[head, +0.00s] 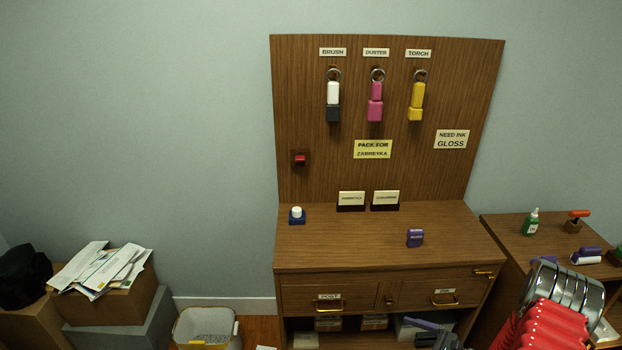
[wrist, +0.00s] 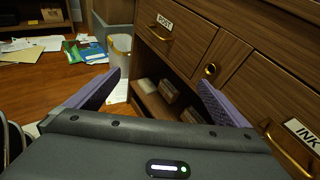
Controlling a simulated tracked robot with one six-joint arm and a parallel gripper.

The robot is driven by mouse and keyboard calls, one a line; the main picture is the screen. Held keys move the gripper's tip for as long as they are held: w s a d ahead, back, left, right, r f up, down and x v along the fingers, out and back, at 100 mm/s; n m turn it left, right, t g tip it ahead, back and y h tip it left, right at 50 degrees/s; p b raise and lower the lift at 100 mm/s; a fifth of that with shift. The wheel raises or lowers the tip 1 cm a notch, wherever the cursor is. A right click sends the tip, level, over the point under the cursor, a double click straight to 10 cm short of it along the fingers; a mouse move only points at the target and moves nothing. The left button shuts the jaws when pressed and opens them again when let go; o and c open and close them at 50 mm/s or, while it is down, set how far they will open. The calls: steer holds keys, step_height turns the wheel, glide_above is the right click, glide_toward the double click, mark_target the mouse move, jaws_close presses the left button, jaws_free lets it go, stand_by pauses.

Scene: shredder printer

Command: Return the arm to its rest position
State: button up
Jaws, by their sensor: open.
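My gripper (wrist: 158,88) is open and empty in the wrist view, its two purple fingers wide apart. In the head view my gripper (head: 434,332) shows small and partly cut off at the bottom edge, low in front of the desk. My arm (head: 552,308), red and grey, fills the lower right corner there. The wooden desk (head: 350,250) stands behind the gripper. Its POST drawer (head: 325,297) and INK drawer (head: 432,294) look shut, and the POST drawer also shows in the wrist view (wrist: 178,30).
A side table (head: 500,232) holds a green bottle (head: 531,222). A bin (head: 207,328) stands left of the desk. Papers (wrist: 88,50) lie on the floor. Boxes (wrist: 165,92) fill the lower shelf.

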steer(key=s+a+r+n+g+h, duration=0.1)
steer(key=s+a+r+n+h, duration=0.2)
steer(key=s+r+n, duration=0.5)
steer(key=s+a+r+n+g+h, duration=0.1)
steer(key=s+a+r+n+h, duration=0.3)
steer(key=r, duration=1.7)
steer(key=s+a+r+n+g+h, duration=0.1)
steer(key=s+a+r+n+h, duration=0.2)
steer(key=s+r+n, duration=0.9)
step_height(320, 180, up, 2)
steer(key=shift+s+a+r+n+h, duration=0.2)
steer(key=shift+s+a+n+h, duration=0.15)
steer(key=shift+a, duration=0.9)
steer(key=shift+c, duration=0.3)
